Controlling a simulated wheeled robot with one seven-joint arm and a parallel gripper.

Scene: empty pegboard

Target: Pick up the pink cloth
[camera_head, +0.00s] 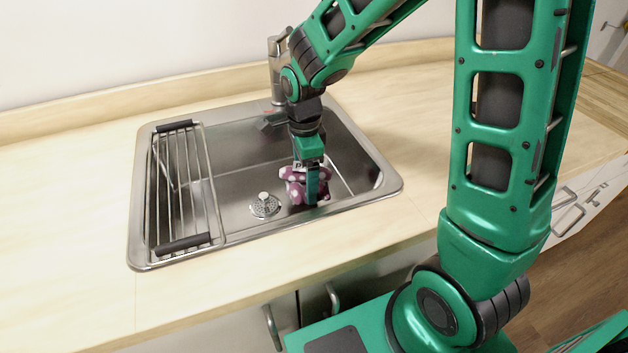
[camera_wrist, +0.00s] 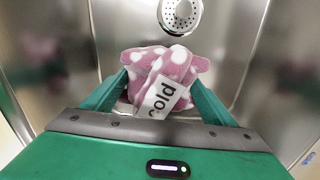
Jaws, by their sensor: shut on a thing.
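The pink cloth (camera_head: 295,190) with white dots is in the steel sink, at the lower end of my gripper (camera_head: 308,185). In the wrist view the cloth (camera_wrist: 172,65) is bunched between the two green fingers of my gripper (camera_wrist: 162,95), which are shut on it. I cannot tell whether the cloth touches the sink floor. The gripper's finger covers part of the cloth in the head view.
The sink (camera_head: 235,190) is set in a pale wooden counter (camera_head: 75,200). A wire rack (camera_head: 185,190) spans its left side. The round drain (camera_head: 265,205) is left of the cloth. The faucet (camera_head: 277,65) stands behind the sink. The counter left of the sink is clear.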

